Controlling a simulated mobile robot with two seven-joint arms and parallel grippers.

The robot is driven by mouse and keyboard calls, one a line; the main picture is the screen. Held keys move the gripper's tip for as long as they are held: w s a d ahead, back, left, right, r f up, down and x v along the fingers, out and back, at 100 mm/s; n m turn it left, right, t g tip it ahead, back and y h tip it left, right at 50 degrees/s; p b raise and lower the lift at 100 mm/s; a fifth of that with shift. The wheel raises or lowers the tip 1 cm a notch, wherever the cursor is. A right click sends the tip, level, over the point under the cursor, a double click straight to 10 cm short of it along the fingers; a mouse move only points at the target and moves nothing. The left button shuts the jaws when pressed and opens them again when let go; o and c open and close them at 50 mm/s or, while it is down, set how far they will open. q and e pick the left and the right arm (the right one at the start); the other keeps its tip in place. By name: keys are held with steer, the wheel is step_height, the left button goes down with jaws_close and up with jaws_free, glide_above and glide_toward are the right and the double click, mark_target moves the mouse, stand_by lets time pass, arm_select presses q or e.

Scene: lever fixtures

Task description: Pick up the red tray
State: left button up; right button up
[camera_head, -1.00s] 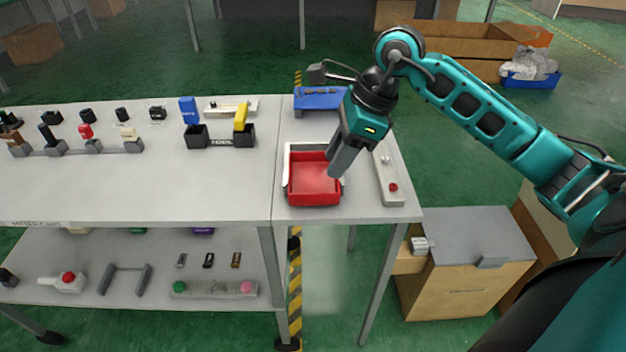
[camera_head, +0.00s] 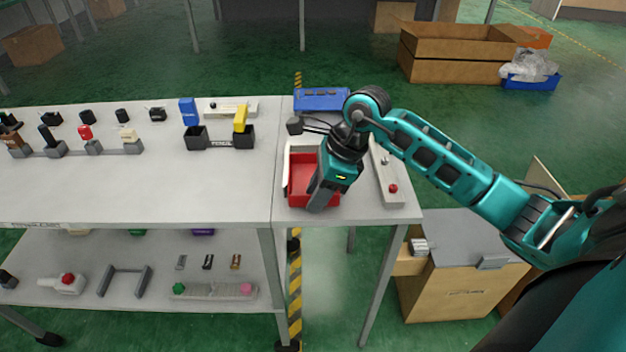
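The red tray (camera_head: 300,178) sits in a white-rimmed holder (camera_head: 287,160) on the right section of the table. Its right part is hidden behind my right gripper. My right gripper (camera_head: 318,204) reaches down over the tray's front right side, with its fingers pointing down and toward the front. I cannot tell whether the fingers touch the tray wall or whether they are open or shut. My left gripper is not in view.
A grey control strip with a red button (camera_head: 393,188) lies just right of the tray. A blue fixture (camera_head: 322,100) stands behind it. Black, yellow and blue levers (camera_head: 240,118) stand on the left table. The table's front edge (camera_head: 350,222) is close to the tray.

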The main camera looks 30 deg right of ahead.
jaws_close()
steer(key=shift+r, duration=0.15)
stand_by(0.4)
